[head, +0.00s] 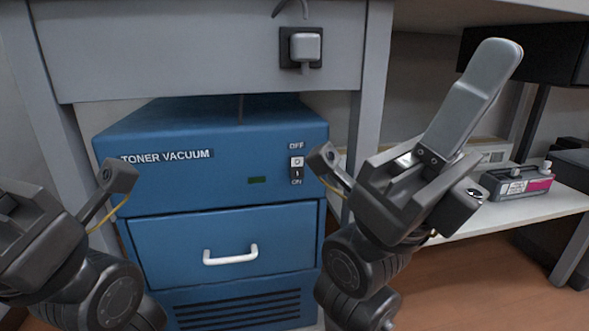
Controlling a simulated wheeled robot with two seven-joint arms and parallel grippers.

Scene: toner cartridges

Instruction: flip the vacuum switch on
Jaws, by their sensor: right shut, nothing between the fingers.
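The blue toner vacuum (170,181) stands under a grey bench. Its small rocker switch (297,168) is at the upper right of the front, with OFF printed above and ON below. The upper half with the O looks pale and the lower half dark; which half is pressed in I cannot tell. My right gripper (497,58) is shut and empty, pointing up to the right, clear of the switch. My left gripper (35,235) is at the left edge, away from the vacuum's switch; its fingertips are out of frame.
A plug (305,48) sits in a socket on the grey bench panel (180,50). The vacuum has a drawer with a white handle (230,256). A toner cartridge (517,183) with a magenta label lies on a white shelf (490,221) at right. Grey bench legs flank the vacuum.

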